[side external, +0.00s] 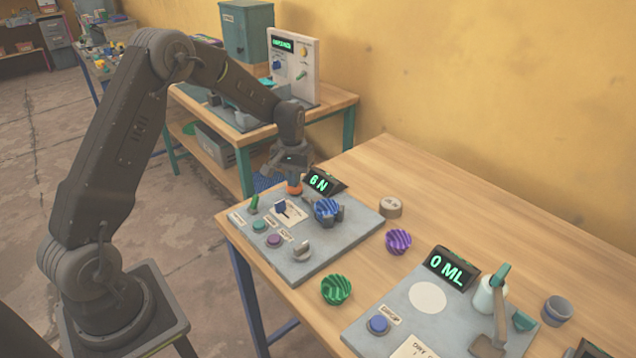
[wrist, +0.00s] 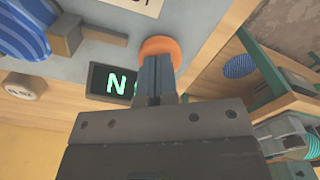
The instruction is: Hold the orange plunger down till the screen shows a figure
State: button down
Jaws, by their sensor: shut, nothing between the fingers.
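The orange plunger (side external: 294,189) stands at the back corner of the grey panel (side external: 335,246). My gripper (side external: 293,177) is shut and empty, pointing down with its fingertips on the plunger's top. In the wrist view the closed fingertips (wrist: 155,60) overlap the orange plunger (wrist: 158,45) and hide part of it. The small black screen (side external: 319,183) beside the plunger reads "6 N" in green. In the wrist view the screen (wrist: 108,83) shows an upside-down N, and my gripper covers part of its figure. How deep the plunger sits cannot be told.
A second panel with a "0 ML" display (side external: 451,268) stands at the front right.

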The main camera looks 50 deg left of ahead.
jog(key=shift+s, duration=0.1)
jog(key=shift+r, duration=2.5)
jog(key=s+d+r+m+t, duration=0.3)
jog(key=s+d+r, duration=0.75)
jog(key=r, duration=0.45)
jog(key=s+d+m+t, duration=0.1)
jog(key=s+d, duration=0.2)
jog(key=s, duration=0.5)
jog(key=s+d+r+m+t, duration=0.1)
jog(key=s+d+m, duration=0.1)
jog(key=s, duration=0.6)
jog(key=shift+d+t, duration=0.3)
jog(key=shift+d, duration=0.15)
